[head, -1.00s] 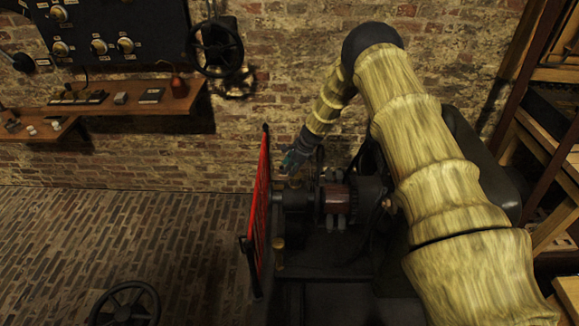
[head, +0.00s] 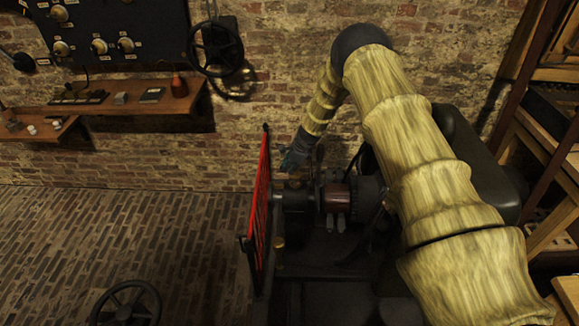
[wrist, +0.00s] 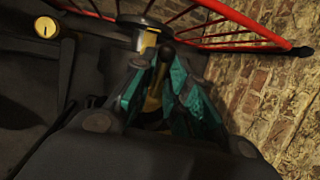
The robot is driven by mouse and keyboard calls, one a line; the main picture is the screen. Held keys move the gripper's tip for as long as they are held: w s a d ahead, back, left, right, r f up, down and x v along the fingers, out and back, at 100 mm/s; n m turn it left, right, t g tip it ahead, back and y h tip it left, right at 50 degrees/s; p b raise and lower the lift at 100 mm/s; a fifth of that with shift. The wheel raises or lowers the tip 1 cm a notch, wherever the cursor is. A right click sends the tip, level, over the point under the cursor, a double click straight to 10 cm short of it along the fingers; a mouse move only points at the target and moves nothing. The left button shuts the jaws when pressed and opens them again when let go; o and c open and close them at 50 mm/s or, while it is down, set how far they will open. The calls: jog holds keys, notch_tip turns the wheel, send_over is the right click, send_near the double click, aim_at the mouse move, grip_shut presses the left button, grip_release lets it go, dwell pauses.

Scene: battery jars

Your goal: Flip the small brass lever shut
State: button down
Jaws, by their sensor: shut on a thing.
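My gripper (wrist: 158,90) has teal fingers that close around a slim brass piece (wrist: 153,98), which looks like the small brass lever. Only a strip of it shows between the fingers in the wrist view. Just beyond the fingertips stands a dark, flat-capped post with a brass-coloured band (wrist: 148,40). In the head view my gripper (head: 293,160) is low over the left end of the dark machine, just right of the red guard. The lever cannot be made out there.
A red barred guard (head: 261,205) stands close left of the gripper and also crosses the top of the wrist view (wrist: 235,35). A dark arm with a round brass knob (wrist: 45,27) is at upper left. The brick wall (head: 300,100) is behind; the floor at left is largely clear.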

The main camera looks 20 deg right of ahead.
jog(key=shift+a+f+g+h, duration=0.15)
jog(key=shift+f+g+h, duration=0.2)
jog(key=shift+h, duration=0.35)
jog(key=shift+a+f+h, duration=0.1)
jog(key=shift+h, duration=0.3)
jog(key=c, duration=1.4)
grip_release()
jog(key=shift+w, duration=0.1)
jog(key=shift+r, duration=0.6)
jog(key=v, duration=1.1)
